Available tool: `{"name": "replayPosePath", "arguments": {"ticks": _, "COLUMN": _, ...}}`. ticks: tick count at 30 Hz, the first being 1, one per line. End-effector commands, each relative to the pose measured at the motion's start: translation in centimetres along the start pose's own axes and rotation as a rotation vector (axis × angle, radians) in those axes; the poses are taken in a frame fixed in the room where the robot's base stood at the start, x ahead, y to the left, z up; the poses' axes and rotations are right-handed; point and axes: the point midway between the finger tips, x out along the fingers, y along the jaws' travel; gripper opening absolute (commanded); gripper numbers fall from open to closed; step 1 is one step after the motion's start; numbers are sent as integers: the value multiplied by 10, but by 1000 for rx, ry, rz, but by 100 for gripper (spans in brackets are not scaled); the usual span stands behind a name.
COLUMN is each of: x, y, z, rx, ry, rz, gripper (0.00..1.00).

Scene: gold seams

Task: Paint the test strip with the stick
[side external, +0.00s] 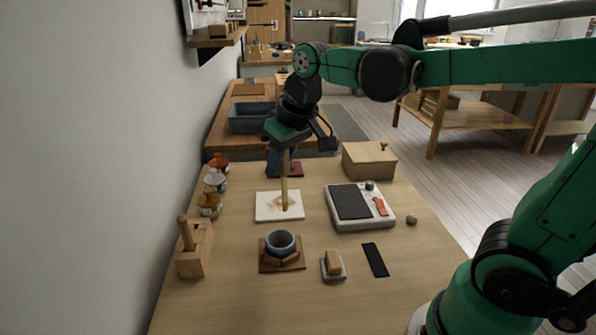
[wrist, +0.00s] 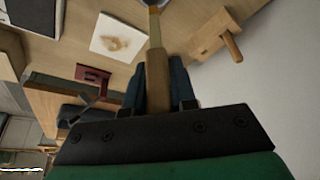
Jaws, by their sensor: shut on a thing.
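My gripper (side external: 283,160) is shut on a wooden stick (side external: 284,184), which points down. In the wrist view, the stick (wrist: 158,75) runs up between my gripper's dark blue fingers (wrist: 157,92). In the side view, its darker tip overlaps a white square tile (side external: 264,211) with a tan-gold smear. In the wrist view, the stick passes right of the tile (wrist: 104,42), so I cannot tell whether it touches. A narrow black strip (side external: 375,260) lies flat at the front right; it looks unmarked. I cannot tell for sure which piece is the test strip.
A blue-grey cup (side external: 281,242) sits on a wooden stand. A scale-like device (side external: 360,206) stands right of the tile, with a wooden box (side external: 369,160) behind. Small bottles (side external: 210,203) and a wooden block with a peg (side external: 193,252) line the left. A small block (side external: 333,264) lies in front.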

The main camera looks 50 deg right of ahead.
Motion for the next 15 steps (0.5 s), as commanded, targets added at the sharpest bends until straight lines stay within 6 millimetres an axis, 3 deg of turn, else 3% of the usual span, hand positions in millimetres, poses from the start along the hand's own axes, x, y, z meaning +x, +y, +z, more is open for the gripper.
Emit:
{"name": "replayPosePath", "arguments": {"ticks": 7, "x": -9, "y": 54, "z": 75, "rx": 18, "ry": -153, "rz": -46, "gripper": 0}}
{"name": "replayPosePath", "arguments": {"ticks": 12, "x": -15, "y": 69, "z": 125, "rx": 5, "ry": -258, "rz": -82, "gripper": 0}}
{"name": "replayPosePath", "arguments": {"ticks": 15, "x": -16, "y": 70, "z": 140, "rx": -3, "ry": -292, "rz": -94, "gripper": 0}}
